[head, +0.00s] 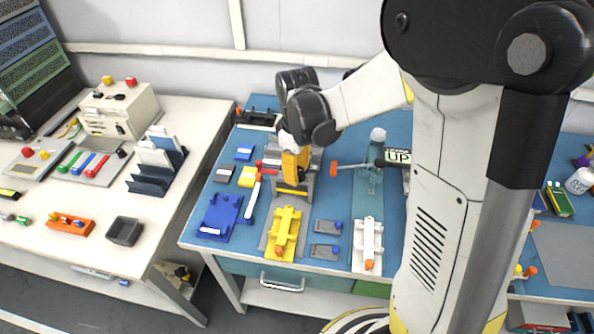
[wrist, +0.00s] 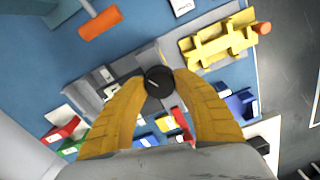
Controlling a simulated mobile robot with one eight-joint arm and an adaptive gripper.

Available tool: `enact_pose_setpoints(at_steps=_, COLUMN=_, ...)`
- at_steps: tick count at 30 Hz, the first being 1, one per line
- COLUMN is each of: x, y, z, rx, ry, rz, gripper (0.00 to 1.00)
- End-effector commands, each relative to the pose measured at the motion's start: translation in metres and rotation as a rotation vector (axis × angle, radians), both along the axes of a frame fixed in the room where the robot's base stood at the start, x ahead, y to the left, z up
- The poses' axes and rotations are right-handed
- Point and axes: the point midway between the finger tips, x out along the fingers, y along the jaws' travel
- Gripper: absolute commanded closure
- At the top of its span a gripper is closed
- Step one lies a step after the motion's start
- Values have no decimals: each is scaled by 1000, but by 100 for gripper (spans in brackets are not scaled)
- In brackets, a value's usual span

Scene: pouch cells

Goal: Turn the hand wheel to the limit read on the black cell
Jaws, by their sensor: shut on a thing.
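My gripper (head: 294,165) has yellow fingers and points down over a grey fixture on the blue bench. In the wrist view its fingers (wrist: 159,88) close from both sides on a round black knob with a pale mark, which I take for the hand wheel (wrist: 158,79). The wheel sits on the grey fixture (wrist: 119,73); in the head view the fingers hide it. A small dark cell (head: 224,174), seemingly the black cell, lies left of the fixture, near a blue cell (head: 244,152) and a yellow cell (head: 248,176). Any reading on it is too small to make out.
A yellow fixture (head: 284,230) and a white fixture (head: 368,242) stand at the front. A blue fixture (head: 221,216) is at front left. Red and white handles (head: 254,197) lie close left of my gripper. An orange-ended handle (head: 347,168) is to its right.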

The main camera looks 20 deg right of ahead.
Motion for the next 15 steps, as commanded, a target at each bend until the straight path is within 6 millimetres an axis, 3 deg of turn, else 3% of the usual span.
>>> enact_pose_setpoints(at_steps=8, x=0, y=0, z=0, rx=0, ry=0, rz=-92, gripper=96)
enact_pose_setpoints(at_steps=15, x=0, y=0, z=0, rx=0, ry=0, rz=-280, gripper=96)
